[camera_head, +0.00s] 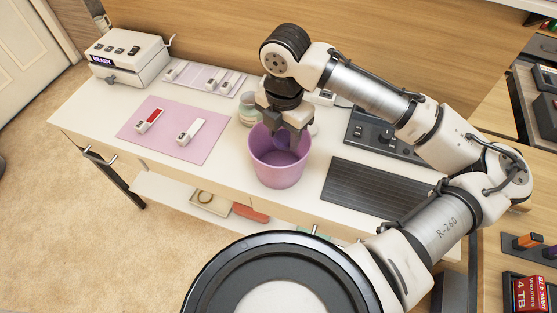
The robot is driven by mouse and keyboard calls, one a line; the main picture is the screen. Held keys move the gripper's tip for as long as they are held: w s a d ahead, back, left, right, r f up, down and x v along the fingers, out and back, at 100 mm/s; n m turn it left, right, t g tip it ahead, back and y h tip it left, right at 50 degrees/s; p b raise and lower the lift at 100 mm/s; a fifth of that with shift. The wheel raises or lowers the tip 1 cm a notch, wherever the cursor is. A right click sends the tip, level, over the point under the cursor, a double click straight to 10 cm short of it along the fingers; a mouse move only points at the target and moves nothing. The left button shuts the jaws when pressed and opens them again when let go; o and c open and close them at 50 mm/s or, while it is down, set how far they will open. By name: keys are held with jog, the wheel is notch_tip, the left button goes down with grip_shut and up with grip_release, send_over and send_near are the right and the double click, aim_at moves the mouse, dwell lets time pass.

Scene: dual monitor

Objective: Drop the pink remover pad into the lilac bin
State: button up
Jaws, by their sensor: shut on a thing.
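The lilac bin (278,174) stands upright near the front edge of the white table, left of the dark grooved mat. My gripper (284,142) points down into the bin's mouth, with its fingertips at or just below the rim. It is shut on a small rounded piece, apparently the pink remover pad (287,137), which looks purplish in the shade. The fingers cover part of the pad, and the bin's floor is mostly hidden.
A lilac mat (205,148) with a red-topped and a white-topped device lies left of the bin. A jar (249,107) stands close behind the bin. The dark grooved mat (372,190) lies to the right. A white READY machine (128,56) stands back left.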

jog(key=shift+f, duration=0.6)
jog(key=o, duration=0.9)
jog(key=shift+o, duration=0.2)
jog(key=shift+r, duration=0.15)
notch_tip(320, 180, up, 14)
jog(key=b, duration=0.1)
jog(key=shift+f, duration=0.2)
